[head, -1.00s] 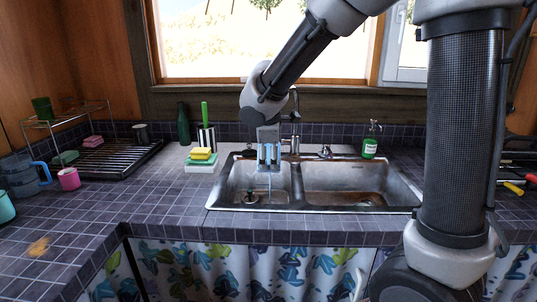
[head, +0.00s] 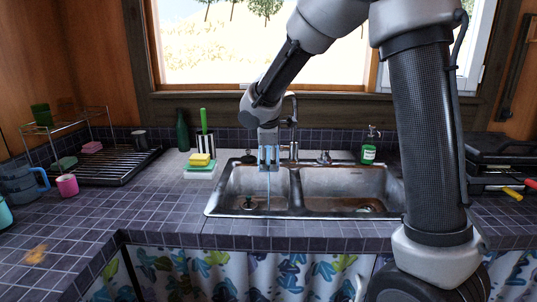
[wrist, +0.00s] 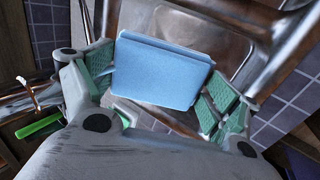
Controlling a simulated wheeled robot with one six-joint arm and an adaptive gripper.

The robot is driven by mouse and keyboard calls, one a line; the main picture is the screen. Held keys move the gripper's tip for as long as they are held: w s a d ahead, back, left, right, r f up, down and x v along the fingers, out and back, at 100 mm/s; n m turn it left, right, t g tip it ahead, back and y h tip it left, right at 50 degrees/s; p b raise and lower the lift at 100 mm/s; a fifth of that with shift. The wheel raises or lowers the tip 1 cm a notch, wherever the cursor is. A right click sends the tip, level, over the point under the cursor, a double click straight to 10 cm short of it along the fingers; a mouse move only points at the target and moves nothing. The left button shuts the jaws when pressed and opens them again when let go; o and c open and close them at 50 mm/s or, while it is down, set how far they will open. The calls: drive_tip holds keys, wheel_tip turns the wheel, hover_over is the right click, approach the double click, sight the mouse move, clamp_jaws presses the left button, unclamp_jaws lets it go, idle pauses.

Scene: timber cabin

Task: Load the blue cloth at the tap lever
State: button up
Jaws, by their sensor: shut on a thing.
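My gripper (head: 268,156) is above the left basin of the steel sink (head: 236,216), in front of the tap. It is shut on the blue cloth (wrist: 160,72), which sits as a flat light-blue panel between the green-padded fingers in the wrist view. The curved tap (head: 294,112) rises behind the sink, partly hidden by my gripper. A small metal fitting (head: 324,157) stands to its right; I cannot tell whether it is the lever.
A green soap bottle (head: 369,148) stands behind the right basin. A yellow sponge (head: 200,159), a brush holder (head: 205,146) and a dark bottle (head: 183,131) stand left of the sink. A drying rack (head: 112,164) is further left. The counter front is mostly clear.

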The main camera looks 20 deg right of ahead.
idle(0.3)
drive_tip(key=shift+s+a, duration=0.4)
drive_tip(key=shift+s, duration=0.9)
drive_tip(key=shift+s+a, duration=0.4)
drive_tip(key=shift+s, duration=0.85)
drive_tip(key=shift+s+a, duration=0.4)
drive_tip(key=shift+s, duration=0.9)
drive_tip(key=s+a+r, duration=0.1)
drive_tip(key=s+r, duration=0.3)
drive_tip(key=shift+s+a, duration=0.25)
drive_tip(key=shift+s, duration=0.1)
